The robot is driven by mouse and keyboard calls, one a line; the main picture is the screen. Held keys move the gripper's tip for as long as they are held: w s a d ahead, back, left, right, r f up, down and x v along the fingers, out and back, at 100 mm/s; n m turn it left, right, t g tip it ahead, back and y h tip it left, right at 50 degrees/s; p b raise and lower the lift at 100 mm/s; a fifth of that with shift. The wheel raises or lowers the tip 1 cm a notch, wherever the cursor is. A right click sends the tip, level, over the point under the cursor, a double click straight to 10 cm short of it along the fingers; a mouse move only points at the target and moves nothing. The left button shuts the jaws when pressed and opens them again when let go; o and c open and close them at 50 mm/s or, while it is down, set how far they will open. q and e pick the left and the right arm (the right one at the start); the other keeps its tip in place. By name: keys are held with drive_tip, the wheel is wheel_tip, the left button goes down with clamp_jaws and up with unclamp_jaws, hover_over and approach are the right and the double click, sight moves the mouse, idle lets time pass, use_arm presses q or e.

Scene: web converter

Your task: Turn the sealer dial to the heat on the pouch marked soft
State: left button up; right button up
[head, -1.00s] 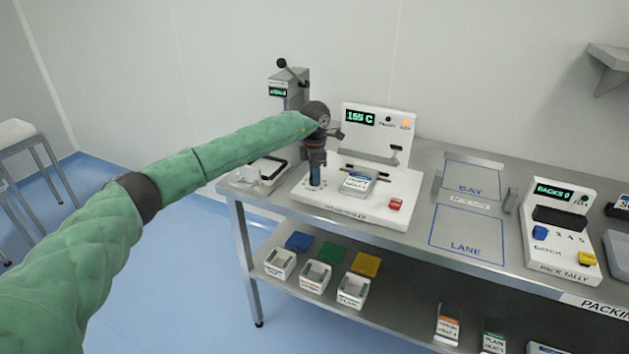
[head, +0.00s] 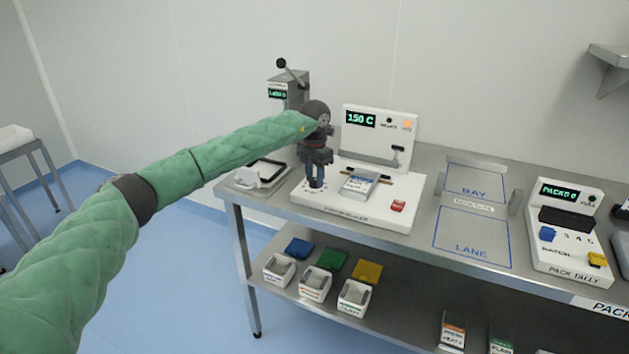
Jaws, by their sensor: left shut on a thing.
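The white sealer (head: 350,213) stands on the steel bench, its green display (head: 360,119) reading 150 C. My left gripper (head: 315,184) points down at the left of the sealer's base and is shut on the dial there. The dial is mostly hidden by the fingers; a ring of small marks shows around it. A pouch (head: 358,183) lies on the sealer under its upright back panel. Its print is too small to read. My right gripper is not in view.
A red button (head: 398,206) is on the sealer's front right. A grey post device with a black-knobbed lever (head: 290,85) stands behind my left gripper. The blue-outlined LANE (head: 472,237) and BAY areas are empty. The pack tally (head: 568,246) stands at right.

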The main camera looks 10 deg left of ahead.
use_arm(q)
drive_tip(key=n+b, duration=0.1)
drive_tip(key=n, duration=0.2)
drive_tip(key=shift+n+b, duration=0.3)
drive_tip(key=shift+w+r+n+b, duration=0.15)
drive_tip(key=shift+n+b, duration=0.5)
drive_tip(key=shift+n, duration=1.15)
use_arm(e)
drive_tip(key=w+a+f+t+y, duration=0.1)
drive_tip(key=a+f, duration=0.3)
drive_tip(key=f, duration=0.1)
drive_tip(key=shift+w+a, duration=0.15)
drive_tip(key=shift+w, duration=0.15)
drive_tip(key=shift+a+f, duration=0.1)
use_arm(q)
drive_tip(key=o, duration=0.7)
drive_tip(key=shift+o, duration=1.4)
